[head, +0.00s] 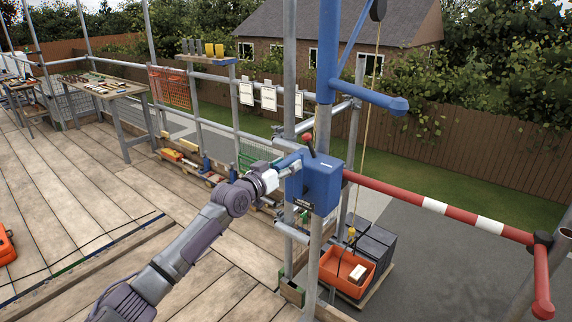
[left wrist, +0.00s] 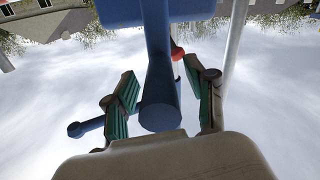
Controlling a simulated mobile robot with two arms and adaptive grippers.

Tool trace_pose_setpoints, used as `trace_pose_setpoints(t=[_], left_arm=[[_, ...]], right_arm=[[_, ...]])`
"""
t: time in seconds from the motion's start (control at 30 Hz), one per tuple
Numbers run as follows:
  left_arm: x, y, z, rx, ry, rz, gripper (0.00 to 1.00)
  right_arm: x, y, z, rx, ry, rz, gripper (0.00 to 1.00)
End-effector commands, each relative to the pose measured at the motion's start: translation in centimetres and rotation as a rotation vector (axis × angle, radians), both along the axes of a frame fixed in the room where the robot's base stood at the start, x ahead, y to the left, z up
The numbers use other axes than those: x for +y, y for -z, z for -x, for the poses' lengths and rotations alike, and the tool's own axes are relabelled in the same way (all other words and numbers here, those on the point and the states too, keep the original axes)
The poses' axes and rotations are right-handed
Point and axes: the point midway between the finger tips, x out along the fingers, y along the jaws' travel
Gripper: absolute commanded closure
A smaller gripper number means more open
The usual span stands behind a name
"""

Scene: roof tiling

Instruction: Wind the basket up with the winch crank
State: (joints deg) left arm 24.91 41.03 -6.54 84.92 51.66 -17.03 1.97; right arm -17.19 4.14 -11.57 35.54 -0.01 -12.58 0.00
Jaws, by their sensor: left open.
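The blue winch box (head: 318,186) is fixed to an upright scaffold pole. A red knob (head: 308,140) stands at its top left and also shows past the fingers in the left wrist view (left wrist: 177,53). My left gripper (head: 284,174) is at the left side of the box, partly hidden against it. In the left wrist view its green-padded fingers (left wrist: 160,98) are spread; a blue cylinder (left wrist: 160,75) shows between them, and I cannot tell whether they touch it. The orange basket (head: 335,270) is low beside the platform, holding a pale block. My right gripper is out of view.
A blue davit (head: 362,95) with a rope (head: 370,125) rises above the winch. A red-and-white bar (head: 435,205) runs right from it. Dark stacked blocks (head: 378,243) stand by the basket. A workbench (head: 105,88) stands far left. The plank deck (head: 90,190) has open room.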

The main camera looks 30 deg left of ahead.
Motion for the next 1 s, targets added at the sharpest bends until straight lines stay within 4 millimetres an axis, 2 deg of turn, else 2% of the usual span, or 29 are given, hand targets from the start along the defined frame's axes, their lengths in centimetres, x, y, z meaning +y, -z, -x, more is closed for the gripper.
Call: trace_pose_setpoints(t=[0.23,0.27,0.5,0.6,1.0], left_arm=[[-0.01,-0.01,-0.08,0.0,0.0,0.0,0.44],[-0.01,-0.01,-0.08,0.0,0.0,0.0,0.48],[0.0,-0.02,-0.06,0.0,0.0,0.0,0.88],[0.01,-0.02,-0.05,0.0,0.0,0.0,1.0],[-0.54,-0.14,-0.04,-0.002,0.001,-0.019,1.0]], right_arm=[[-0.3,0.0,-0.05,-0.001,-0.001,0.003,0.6],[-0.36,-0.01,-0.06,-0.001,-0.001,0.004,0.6],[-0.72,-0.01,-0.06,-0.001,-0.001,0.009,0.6],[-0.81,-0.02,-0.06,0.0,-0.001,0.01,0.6],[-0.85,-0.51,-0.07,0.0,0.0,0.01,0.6]])
